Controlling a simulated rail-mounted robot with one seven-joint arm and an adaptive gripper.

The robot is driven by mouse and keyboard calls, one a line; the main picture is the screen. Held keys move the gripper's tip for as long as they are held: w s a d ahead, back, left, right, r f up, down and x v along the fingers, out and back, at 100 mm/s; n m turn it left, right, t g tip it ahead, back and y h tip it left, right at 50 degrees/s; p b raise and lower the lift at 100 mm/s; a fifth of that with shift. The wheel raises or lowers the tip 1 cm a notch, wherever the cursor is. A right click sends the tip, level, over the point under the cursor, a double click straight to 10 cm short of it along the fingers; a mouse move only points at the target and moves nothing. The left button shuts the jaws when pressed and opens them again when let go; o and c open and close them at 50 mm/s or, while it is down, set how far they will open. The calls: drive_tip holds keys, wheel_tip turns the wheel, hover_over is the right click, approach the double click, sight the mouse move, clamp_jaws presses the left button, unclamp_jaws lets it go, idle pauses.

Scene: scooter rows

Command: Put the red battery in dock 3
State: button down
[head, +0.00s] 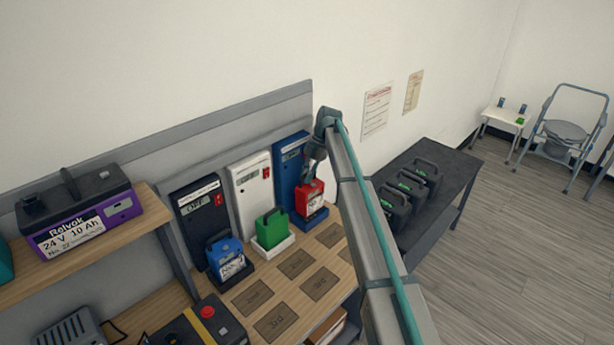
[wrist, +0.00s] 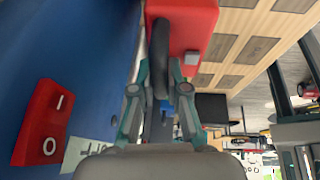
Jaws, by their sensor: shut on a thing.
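The red battery (head: 310,198) is upright in front of the blue dock (head: 289,165), just over or in its blue base tray (head: 312,219). I cannot tell whether its bottom rests in the tray. In the wrist view the red battery (wrist: 200,28) shows its red top and dark handle. My gripper (wrist: 160,88) is shut on that handle; in the head view my gripper (head: 315,172) is above the battery, partly hidden by my arm. The blue dock's face (wrist: 85,60) fills the left of the wrist view, with a red I/O switch (wrist: 42,123).
A blue battery (head: 226,260) stands in the black dock (head: 201,220); a green battery (head: 271,229) stands in the white dock (head: 250,185). Marked squares (head: 296,263) on the wooden bench are bare. Several black batteries (head: 410,190) stand on a dark table at right.

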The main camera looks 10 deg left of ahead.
drive_tip(key=shift+f+b, duration=0.95)
drive_tip(key=shift+f, duration=0.55)
idle(0.9)
drive_tip(key=c, duration=1.1)
unclamp_jaws()
drive_tip(key=shift+f, duration=0.1)
drive_tip(key=p+v, duration=0.1)
drive_tip(key=v, duration=2)
drive_tip(key=shift+p, duration=0.3)
drive_tip(key=shift+d, duration=0.1)
